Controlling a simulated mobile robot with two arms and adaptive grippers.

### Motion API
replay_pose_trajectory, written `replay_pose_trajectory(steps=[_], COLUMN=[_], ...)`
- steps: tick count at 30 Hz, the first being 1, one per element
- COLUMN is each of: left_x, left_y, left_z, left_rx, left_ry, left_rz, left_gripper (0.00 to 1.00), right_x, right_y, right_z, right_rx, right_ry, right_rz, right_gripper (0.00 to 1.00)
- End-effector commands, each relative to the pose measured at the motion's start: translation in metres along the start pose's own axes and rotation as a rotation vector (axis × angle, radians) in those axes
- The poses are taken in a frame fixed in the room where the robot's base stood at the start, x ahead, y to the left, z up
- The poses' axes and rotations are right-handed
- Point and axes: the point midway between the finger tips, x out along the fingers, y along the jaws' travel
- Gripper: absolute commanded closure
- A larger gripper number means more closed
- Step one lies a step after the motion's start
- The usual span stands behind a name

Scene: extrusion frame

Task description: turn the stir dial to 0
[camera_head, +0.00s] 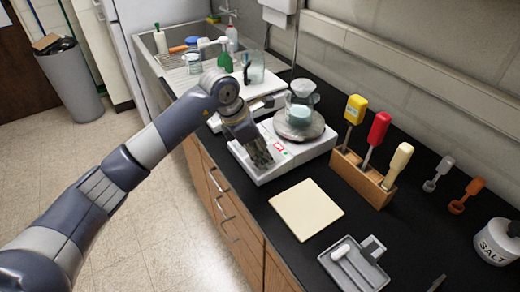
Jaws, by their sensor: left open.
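A white stirring hotplate (312,151) stands on the black counter, with a small red display on its front panel. A glass beaker (300,114) with pale teal contents sits on its round grey top plate. My left gripper (262,160) reaches in from the left and points down over the left part of the front panel. Its fingers are open. I cannot tell whether they touch the panel. The stir dial is not clearly visible; the gripper covers that part of the panel. My right gripper is not in view.
A wooden block (349,172) holding yellow, red and cream handled tools stands right of the hotplate. A cream square pad (306,208) and a grey tray (345,270) lie in front. A salt jar (496,243) is at the far right. A sink area with bottles lies behind.

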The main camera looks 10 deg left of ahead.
Motion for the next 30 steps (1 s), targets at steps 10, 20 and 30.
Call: replay_pose_trajectory(steps=[10, 20, 30], left_x=[0.0, 0.0, 0.002], left_y=[0.0, 0.0, -0.002], left_z=[0.0, 0.0, 0.0], left_rx=[0.0, -0.03, -0.236], left_ry=[0.0, -0.001, -0.001], left_rz=[0.0, 0.007, 0.048], left_gripper=[1.0, 1.0, 1.0], right_x=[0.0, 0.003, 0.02], right_y=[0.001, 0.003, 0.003], right_z=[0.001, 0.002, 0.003], right_rx=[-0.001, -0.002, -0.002], right_ry=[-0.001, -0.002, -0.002], right_rz=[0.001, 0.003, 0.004], right_gripper=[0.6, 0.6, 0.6])
